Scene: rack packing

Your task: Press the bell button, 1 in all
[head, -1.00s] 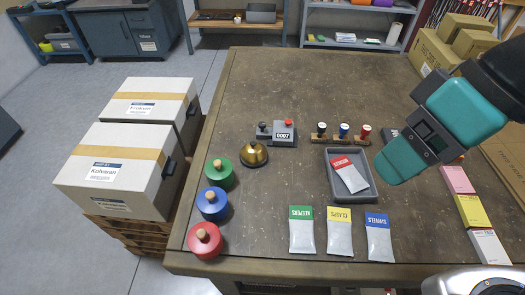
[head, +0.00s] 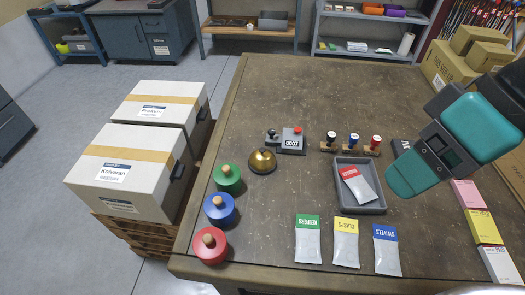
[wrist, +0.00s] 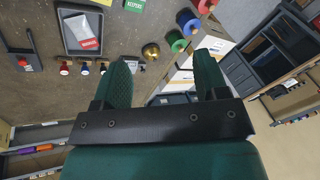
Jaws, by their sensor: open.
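The brass bell (head: 262,161) is a small golden dome on the left part of the table, just in front of the counter device. It also shows in the wrist view (wrist: 151,50), beyond and between my fingers. Whether the bell has a separate button on top is too small to tell. My gripper (head: 398,188) hangs over the right side of the table, right of the grey tray and well apart from the bell. In the wrist view its two green fingers (wrist: 160,72) stand apart with nothing between them.
A grey counter device (head: 291,139) with a red button stands behind the bell. Green, blue and red knobbed cylinders (head: 220,207) line the left edge. Stamps (head: 353,143), a grey tray (head: 377,210) with a red packet, and several packets (head: 344,245) lie right. The table's back is clear.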

